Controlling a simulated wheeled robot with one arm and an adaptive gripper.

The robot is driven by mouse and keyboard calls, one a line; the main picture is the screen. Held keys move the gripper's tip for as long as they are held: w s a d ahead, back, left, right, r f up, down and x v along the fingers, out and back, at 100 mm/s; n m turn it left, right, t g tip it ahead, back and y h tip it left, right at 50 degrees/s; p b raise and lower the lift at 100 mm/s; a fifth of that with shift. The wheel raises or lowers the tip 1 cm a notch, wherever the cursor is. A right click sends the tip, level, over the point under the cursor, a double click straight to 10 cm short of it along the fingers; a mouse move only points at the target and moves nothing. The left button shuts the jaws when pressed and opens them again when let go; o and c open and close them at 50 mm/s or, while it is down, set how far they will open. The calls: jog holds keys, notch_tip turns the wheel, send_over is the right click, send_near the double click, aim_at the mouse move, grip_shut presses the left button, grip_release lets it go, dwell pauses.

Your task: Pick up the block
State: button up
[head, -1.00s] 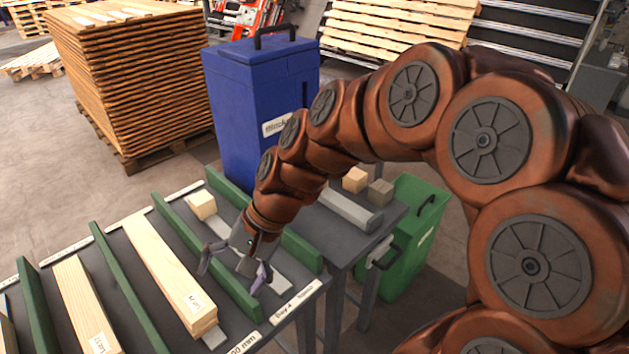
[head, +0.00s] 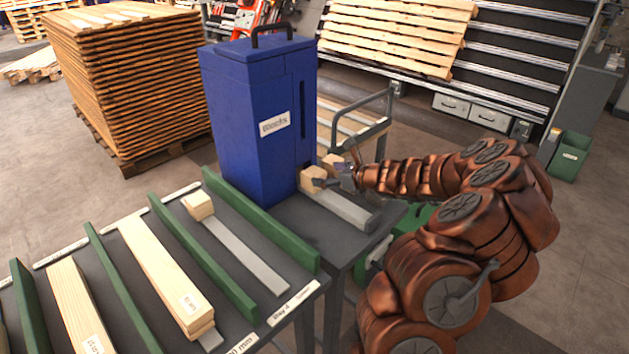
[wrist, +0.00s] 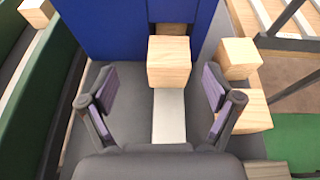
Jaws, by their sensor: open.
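A pale wooden block (head: 312,180) sits on the grey rail (head: 345,208) at the foot of the blue dispenser (head: 245,155). In the wrist view this block (wrist: 169,62) is centred ahead, in front of the dispenser's opening. My gripper (head: 335,180) is beside the block, its far side partly hidden by the arm in the head view. In the wrist view my gripper (wrist: 160,95) is open, with its two purple-padded fingers apart and the block lying beyond, in line with the gap. Nothing is held.
More wooden blocks (wrist: 238,58) stand close to the right finger, one lower block (wrist: 252,110) among them. Another block (head: 198,205) lies in a bay between green dividers (head: 258,220). Long timber pieces (head: 165,270) fill other bays. A cart with a handle (head: 375,115) stands behind.

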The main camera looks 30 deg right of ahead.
aim_at(315, 172)
jog(key=shift+d+f+m+h, duration=0.3)
jog(key=shift+d+f+m, duration=0.1)
jog(key=shift+d+f, duration=0.25)
jog(key=shift+r+p+x, duration=0.15)
jog(key=shift+p+x, duration=0.2)
jog(key=shift+x, duration=1.15)
jog(key=shift+r+p+x, duration=0.1)
jog(key=shift+p+x, duration=0.25)
jog(key=shift+x, duration=1.2)
jog(key=shift+w+a+f, duration=0.2)
jog(key=shift+w+a, duration=0.05)
jog(key=shift+w, duration=0.4)
jog(key=shift+c, duration=0.2)
jog(key=c, duration=1.2)
jog(key=shift+c, duration=0.2)
